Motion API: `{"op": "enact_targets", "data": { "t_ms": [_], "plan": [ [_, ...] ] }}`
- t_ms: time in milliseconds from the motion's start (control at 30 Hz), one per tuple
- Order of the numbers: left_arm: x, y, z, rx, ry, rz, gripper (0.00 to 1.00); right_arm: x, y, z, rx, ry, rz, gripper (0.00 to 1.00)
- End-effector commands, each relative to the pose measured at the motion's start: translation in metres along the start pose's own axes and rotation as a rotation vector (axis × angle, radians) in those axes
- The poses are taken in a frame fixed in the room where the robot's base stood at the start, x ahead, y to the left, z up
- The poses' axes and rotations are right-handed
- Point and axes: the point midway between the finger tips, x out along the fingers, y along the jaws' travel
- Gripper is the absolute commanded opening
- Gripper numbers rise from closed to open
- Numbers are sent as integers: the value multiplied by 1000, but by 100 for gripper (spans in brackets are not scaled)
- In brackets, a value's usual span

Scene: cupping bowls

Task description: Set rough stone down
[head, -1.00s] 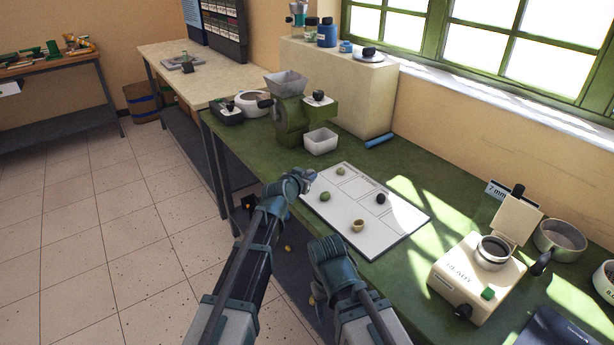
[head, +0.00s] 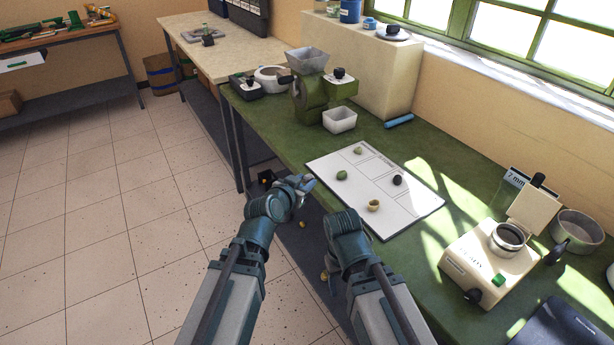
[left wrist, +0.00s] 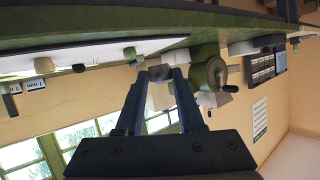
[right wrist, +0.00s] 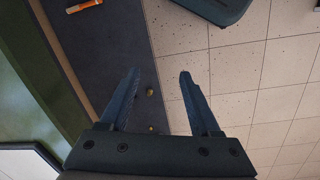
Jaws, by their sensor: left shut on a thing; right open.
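My left gripper (head: 306,184) is shut on a small grey lump, held beside the table's front edge, near the left corner of the white card. The lump (left wrist: 160,73) shows between its fingertips in the left wrist view; the head view hides most of it, and I cannot tell its texture. The white sectioned card (head: 335,199) lies on the green table. On it are two green stones (head: 342,175) (head: 359,150), a black stone (head: 397,180) and a tan, hollow-looking piece (head: 374,205). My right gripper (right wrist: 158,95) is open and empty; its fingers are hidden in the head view.
A green grinder (head: 307,100) and a white tub (head: 339,120) stand behind the card. A cream machine (head: 487,262) and a metal pan (head: 577,231) stand to the right. Small yellowish bits (right wrist: 149,92) lie on the dark lower shelf. Table left of the card is clear.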

Motion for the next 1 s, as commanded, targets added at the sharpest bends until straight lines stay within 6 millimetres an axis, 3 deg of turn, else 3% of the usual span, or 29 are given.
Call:
{"op": "enact_targets", "data": {
  "t_ms": [167,500,700,800,1000],
  "plan": [
    [-4,-1,-9,0,0,0,0,-10,1,1,0,0,0,64],
    [-20,-6,-50,0,0,0,0,-54,5,3,0,0,0,64],
    [-20,-6,-48,0,0,0,0,-52,5,3,0,0,0,64],
    [-20,-6,-48,0,0,0,0,-52,5,3,0,0,0,50],
    [-20,-6,-48,0,0,0,0,-52,5,3,0,0,0,50]
  ]
}}
